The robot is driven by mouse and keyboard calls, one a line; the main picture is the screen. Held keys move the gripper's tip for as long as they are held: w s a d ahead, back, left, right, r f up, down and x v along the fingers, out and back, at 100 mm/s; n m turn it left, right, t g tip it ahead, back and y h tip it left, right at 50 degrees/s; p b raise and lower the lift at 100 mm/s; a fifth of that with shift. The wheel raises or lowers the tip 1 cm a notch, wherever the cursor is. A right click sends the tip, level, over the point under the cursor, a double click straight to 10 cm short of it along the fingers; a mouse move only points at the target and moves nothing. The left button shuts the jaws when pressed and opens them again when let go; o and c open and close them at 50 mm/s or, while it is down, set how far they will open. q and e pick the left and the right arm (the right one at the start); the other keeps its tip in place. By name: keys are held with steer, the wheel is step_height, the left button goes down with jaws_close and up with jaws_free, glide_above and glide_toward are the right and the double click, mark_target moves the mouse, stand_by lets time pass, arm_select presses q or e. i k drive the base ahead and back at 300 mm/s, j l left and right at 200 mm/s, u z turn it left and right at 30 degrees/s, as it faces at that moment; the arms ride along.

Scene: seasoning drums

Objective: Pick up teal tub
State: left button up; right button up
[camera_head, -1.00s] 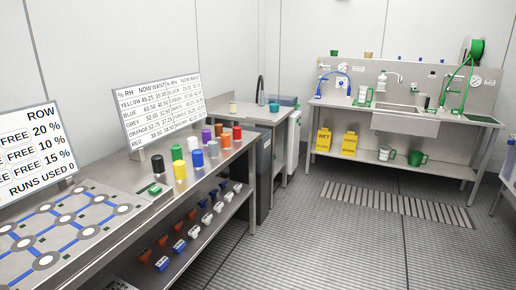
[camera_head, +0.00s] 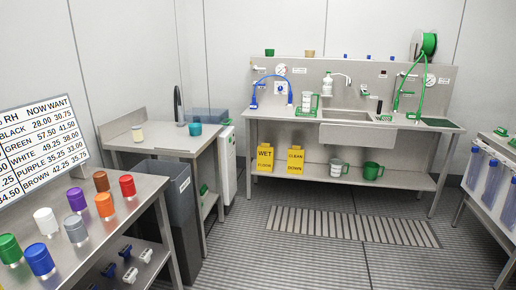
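The teal tub (camera_head: 195,128) is a small round pot. It stands upright on the steel side table (camera_head: 160,147) at the left, near the table's right end and in front of a blue-grey box. Neither of my grippers is in the camera_head view, so I cannot see whether they are open or shut.
The bench with coloured drums (camera_head: 103,205) is at the lower left. A sink unit (camera_head: 350,130) is at the back. The middle floor is clear.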

mark_target(195, 130)
steer(key=i+u, duration=0.1)
steer(key=i, duration=0.55)
steer(key=i+l+u, duration=0.15)
steer(key=i, duration=0.45)
steer(key=i+l+u, duration=0.1)
steer(key=i, duration=0.55)
steer(key=l, duration=0.1)
